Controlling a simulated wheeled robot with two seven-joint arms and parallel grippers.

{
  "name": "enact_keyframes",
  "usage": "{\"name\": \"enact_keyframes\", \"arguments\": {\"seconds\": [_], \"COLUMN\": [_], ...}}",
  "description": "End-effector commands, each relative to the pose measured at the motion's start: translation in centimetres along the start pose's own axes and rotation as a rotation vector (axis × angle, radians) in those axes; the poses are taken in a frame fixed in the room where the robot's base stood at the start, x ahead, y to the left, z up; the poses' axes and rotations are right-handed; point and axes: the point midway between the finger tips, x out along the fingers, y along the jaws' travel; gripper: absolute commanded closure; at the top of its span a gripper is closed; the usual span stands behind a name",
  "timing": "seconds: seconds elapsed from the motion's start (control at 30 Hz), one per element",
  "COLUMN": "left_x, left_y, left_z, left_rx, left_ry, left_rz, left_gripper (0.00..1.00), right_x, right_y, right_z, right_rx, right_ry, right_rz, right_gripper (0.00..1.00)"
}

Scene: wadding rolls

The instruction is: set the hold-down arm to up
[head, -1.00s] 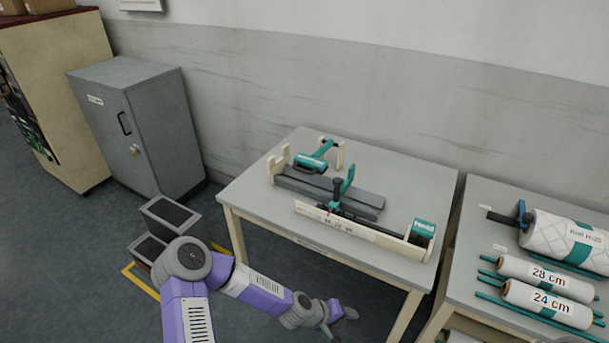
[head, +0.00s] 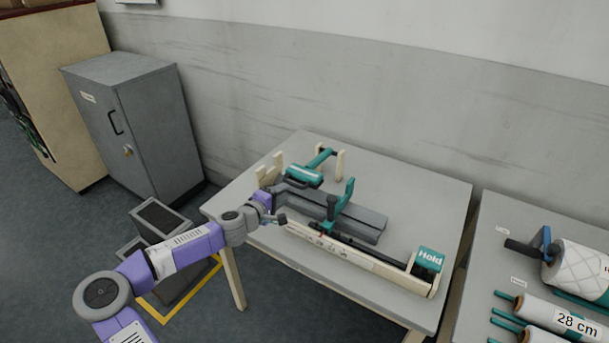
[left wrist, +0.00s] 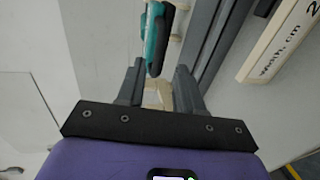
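The roll-winding fixture stands on the grey table (head: 420,200). A teal block marked "Hold" (head: 430,259) sits at the right end of its cream front rail (head: 335,255). A dark bar (head: 370,250) runs low along that rail from the block; it looks like the hold-down arm, lying down. My left gripper (head: 279,188) is at the fixture's left end, beside a teal-and-black handle (head: 304,178). In the left wrist view its fingers (left wrist: 158,88) are apart and empty, with the handle (left wrist: 156,40) just ahead of them. My right gripper is not in view.
Cream notched posts (head: 270,170) stand at the fixture's left end, and a teal upright (head: 346,197) near its middle. A second table (head: 490,260) on the right holds white rolls (head: 560,318). A grey cabinet (head: 140,130) stands at left. The table's back right is clear.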

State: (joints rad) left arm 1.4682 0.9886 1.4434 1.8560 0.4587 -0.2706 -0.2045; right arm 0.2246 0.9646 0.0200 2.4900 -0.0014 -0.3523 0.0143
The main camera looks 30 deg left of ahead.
Motion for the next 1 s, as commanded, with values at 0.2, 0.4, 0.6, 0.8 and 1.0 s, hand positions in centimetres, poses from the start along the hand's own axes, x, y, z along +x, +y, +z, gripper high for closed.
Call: {"name": "enact_keyframes", "arguments": {"seconds": [0.2,0.4,0.6,0.8,1.0], "left_x": [1.7,4.8,6.9,7.6,7.5], "left_y": [-0.1,-0.1,-0.1,-0.1,-0.1], "left_z": [0.0,0.1,0.0,0.0,0.0], "left_rx": [0.000,-0.002,0.000,0.000,0.000], "left_ry": [0.000,0.000,0.000,0.001,0.001], "left_rz": [0.001,0.001,0.000,-0.001,-0.001], "left_gripper": [0.64,0.64,0.64,0.64,0.64], "right_x": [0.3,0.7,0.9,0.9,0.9], "right_y": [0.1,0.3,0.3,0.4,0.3], "right_z": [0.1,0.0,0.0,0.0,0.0], "right_rx": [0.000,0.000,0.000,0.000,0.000], "right_ry": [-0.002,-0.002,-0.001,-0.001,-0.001], "right_rz": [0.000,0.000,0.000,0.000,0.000], "right_gripper": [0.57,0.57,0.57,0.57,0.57]}}
